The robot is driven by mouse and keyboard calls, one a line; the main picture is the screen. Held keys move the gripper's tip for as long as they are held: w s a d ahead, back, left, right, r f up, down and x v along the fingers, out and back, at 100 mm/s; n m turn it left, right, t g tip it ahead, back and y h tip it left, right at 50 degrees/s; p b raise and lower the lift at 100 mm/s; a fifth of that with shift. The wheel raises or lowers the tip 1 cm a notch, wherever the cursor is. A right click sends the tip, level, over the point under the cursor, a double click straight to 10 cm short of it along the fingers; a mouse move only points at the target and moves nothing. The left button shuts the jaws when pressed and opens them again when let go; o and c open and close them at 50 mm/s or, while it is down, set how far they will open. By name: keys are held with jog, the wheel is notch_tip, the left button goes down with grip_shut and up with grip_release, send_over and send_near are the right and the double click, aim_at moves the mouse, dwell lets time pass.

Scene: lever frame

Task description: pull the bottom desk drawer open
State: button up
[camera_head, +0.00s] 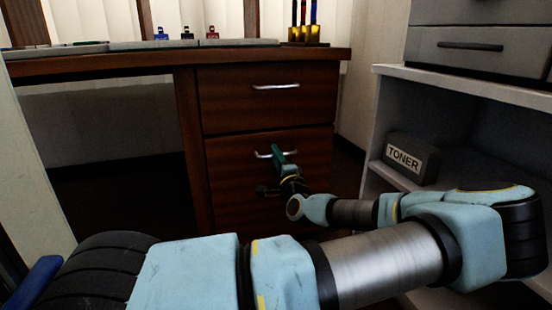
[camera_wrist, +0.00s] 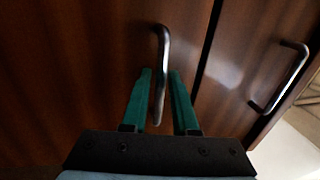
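The desk's bottom drawer (camera_head: 228,185) has a reddish-brown wooden front and looks flush with the desk. Its silver bar handle (camera_head: 262,154) is partly hidden by my gripper in the head view. My gripper (camera_head: 279,157), with green fingers, is at this handle. In the wrist view the bottom handle (camera_wrist: 162,60) runs between the two fingertips of my gripper (camera_wrist: 161,76). A narrow gap shows between the handle and the fingers, so the fingers stand open around it. Whether either finger touches the bar is hard to tell.
The top drawer (camera_head: 230,98) is closed above, with its own handle (camera_head: 275,86), also in the wrist view (camera_wrist: 281,80). A grey shelf unit (camera_head: 390,75) with a toner box (camera_head: 409,158) stands close on the right. Open knee space lies left of the drawers.

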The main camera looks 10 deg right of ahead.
grip_shut()
dwell(1.4)
